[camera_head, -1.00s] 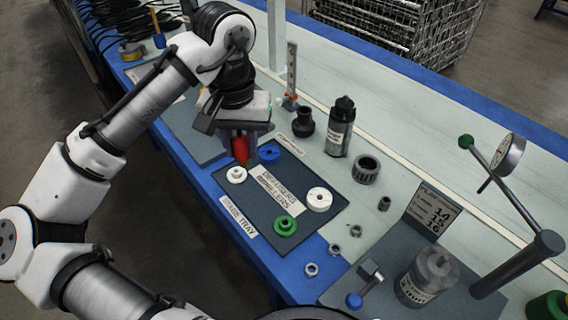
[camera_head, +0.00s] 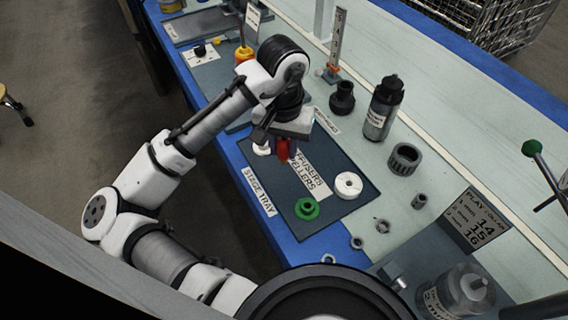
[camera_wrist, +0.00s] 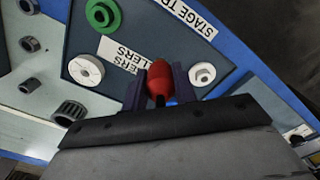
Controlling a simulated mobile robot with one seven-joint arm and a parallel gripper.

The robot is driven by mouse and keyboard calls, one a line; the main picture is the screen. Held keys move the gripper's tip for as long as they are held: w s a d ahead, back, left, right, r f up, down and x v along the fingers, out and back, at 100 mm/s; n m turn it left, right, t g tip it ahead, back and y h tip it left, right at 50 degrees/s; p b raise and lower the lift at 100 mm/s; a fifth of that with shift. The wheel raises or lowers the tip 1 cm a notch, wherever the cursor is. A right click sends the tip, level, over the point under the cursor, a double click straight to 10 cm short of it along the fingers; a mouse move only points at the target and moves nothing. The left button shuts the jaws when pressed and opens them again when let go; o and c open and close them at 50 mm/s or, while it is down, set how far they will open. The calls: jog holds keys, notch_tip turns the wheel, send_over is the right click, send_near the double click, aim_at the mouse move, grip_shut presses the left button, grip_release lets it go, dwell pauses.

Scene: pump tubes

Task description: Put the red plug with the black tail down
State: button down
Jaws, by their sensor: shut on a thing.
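The red plug (camera_head: 282,151) is between the fingers of my gripper (camera_head: 276,147), above the dark stage tray (camera_head: 345,208). In the wrist view the red plug (camera_wrist: 159,78) shows its rounded red end between the two dark fingers of my gripper (camera_wrist: 160,88). A dark part shows below the red end there, but the tail is mostly hidden. I cannot tell whether the plug touches the tray. A bit of blue (camera_wrist: 172,102) shows beside the plug, low between the fingers.
The tray holds a green piece (camera_head: 306,208), a white ring (camera_head: 348,185) and a smaller white piece (camera_head: 261,149) beside my gripper. Behind it stand a dark bottle (camera_head: 383,107), a black fitting (camera_head: 342,98) and a grey ring (camera_head: 405,158).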

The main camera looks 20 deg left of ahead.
aim_at(283, 160)
jog(key=shift+f+b, duration=0.55)
jog(key=shift+f, duration=2.4)
jog(key=shift+f, duration=0.1)
jog(key=c, duration=1.1)
grip_release()
notch_tip(283, 160, up, 12)
jog(key=p, duration=0.2)
jog(key=shift+p, duration=0.3)
